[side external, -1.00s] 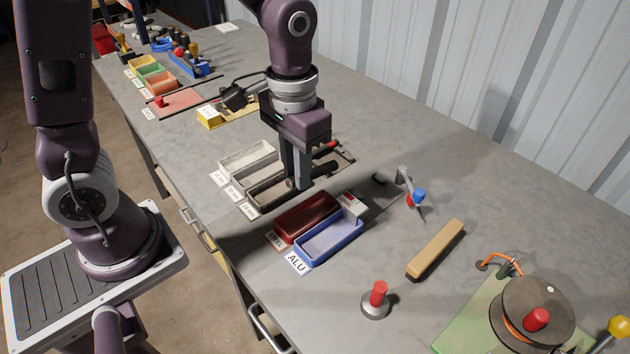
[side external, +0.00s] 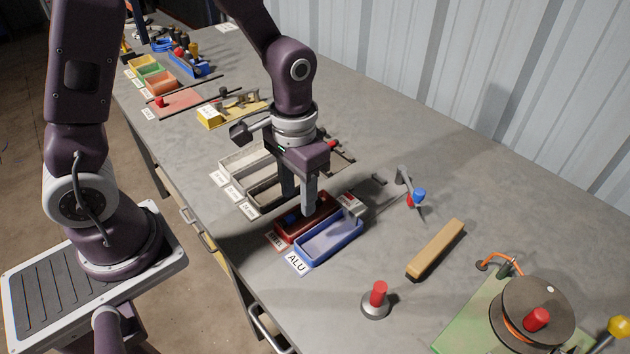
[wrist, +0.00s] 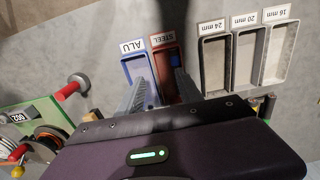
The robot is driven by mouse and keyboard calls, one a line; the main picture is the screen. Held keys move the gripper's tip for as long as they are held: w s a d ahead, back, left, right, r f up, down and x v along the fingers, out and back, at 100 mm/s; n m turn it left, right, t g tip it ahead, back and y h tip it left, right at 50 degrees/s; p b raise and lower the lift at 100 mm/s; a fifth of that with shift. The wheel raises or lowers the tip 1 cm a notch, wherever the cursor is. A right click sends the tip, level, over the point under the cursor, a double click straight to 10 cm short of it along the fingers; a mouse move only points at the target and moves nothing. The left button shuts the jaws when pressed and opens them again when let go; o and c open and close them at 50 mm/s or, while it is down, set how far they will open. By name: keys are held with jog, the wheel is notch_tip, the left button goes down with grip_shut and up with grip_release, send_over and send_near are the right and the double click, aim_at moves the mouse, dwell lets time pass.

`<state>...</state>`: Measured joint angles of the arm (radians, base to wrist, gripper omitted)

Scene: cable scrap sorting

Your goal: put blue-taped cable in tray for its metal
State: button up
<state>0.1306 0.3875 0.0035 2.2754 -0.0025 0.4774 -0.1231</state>
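My gripper (side external: 297,206) is just above the red tray labelled STEEL (side external: 323,216). Its two fingers stand apart with nothing seen held between them; they are also apart in the wrist view (wrist: 162,88). A small dark piece with a blue patch, which looks like the blue-taped cable (side external: 291,219), lies inside the red tray by the fingers; most of it is hidden. The blue tray labelled ALU (side external: 345,246) stands beside the red one and looks empty. In the wrist view the red tray (wrist: 162,64) and blue tray (wrist: 130,66) are partly covered by the fingers.
Grey trays (side external: 232,165) with millimetre labels stand behind the red tray. A wooden bar (side external: 436,249), a red-knobbed post (side external: 377,298) and a cable spool (side external: 532,310) are to the right. Bare table lies between them.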

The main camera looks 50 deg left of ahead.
notch_tip(320, 180, up, 7)
dwell(0.4)
jog(key=shift+r, duration=0.15)
jog(key=s+a+r+t, duration=0.3)
jog(key=s+r+t, duration=0.2)
jog(key=s+r, duration=0.5)
jog(key=s, duration=0.3)
jog(key=shift+s+a+r+t, duration=0.2)
jog(key=shift+a+r+t, duration=0.05)
jog(key=shift+a+t, duration=0.1)
dwell(0.6)
